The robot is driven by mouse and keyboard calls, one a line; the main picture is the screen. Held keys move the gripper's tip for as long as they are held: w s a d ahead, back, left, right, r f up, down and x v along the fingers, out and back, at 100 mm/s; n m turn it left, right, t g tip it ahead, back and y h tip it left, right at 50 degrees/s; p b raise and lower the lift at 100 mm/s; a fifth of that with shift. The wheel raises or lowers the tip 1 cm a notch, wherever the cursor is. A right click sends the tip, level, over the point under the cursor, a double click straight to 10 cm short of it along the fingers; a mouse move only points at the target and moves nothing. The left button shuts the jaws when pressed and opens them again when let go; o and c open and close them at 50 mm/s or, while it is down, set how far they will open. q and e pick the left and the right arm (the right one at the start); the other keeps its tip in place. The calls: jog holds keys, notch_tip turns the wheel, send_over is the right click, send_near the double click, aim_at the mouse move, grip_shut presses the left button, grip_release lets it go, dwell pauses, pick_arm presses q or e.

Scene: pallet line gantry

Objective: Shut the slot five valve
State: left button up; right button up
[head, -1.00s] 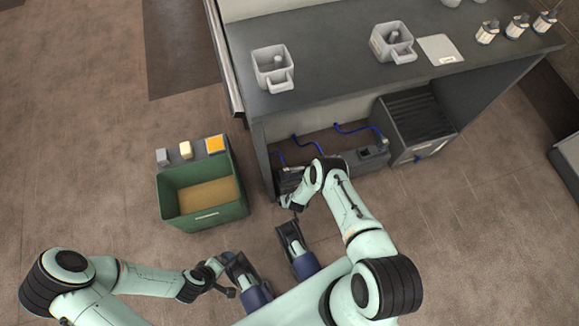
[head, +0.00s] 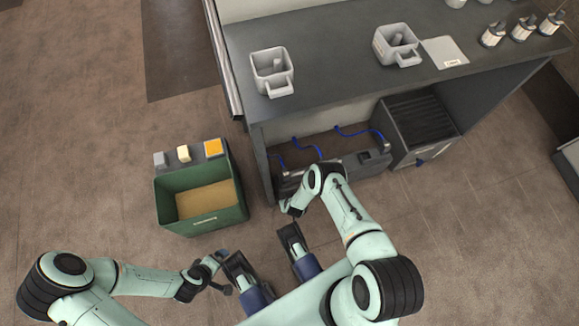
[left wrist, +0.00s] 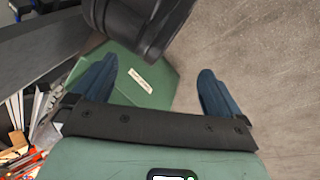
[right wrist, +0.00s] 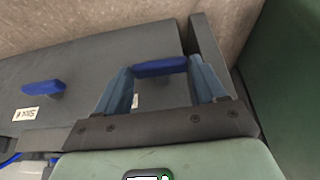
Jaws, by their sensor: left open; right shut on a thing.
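In the right wrist view my right gripper (right wrist: 162,76) is shut on a blue valve handle (right wrist: 160,66) on the dark grey valve block (right wrist: 95,72). The handle lies across between the fingertips. Its label is mostly hidden by the gripper. A second blue handle (right wrist: 43,87) sits farther left, beside a tag (right wrist: 25,114) that seems to read Slot 4. In the head view my right gripper (head: 290,208) is at the front of the block (head: 350,167), low under the bench; the arm hides the held handle. My left gripper (left wrist: 153,80) is open and empty, above the floor.
A green bin (head: 205,222) stands left of the bench, with small blocks on its back ledge. The grey bench (head: 340,90) overhangs the block and carries grey containers (head: 272,72). A ribbed grey unit (head: 425,150) stands right of the block. Floor between bin and bench is narrow.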

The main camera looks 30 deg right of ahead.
pick_arm(q)
jog(key=shift+y, duration=0.3)
jog(key=f+b, duration=0.1)
jog(key=a+f+b, duration=0.1)
jog(key=f, duration=0.1)
jog(key=a+f+b, duration=0.1)
jog(key=f, duration=0.1)
jog(key=shift+w+a, duration=0.1)
pick_arm(e)
jog(key=shift+a+f+n+g+h, duration=0.1)
jog(key=shift+a+n+g+h, duration=0.1)
jog(key=shift+h, duration=0.4)
jog(key=shift+a+n+g+h, duration=0.1)
jog(key=shift+a+h, duration=0.05)
jog(key=shift+h, duration=0.45)
jog(key=o, duration=1)
jog(key=shift+o, duration=0.2)
jog(key=shift+w, duration=0.1)
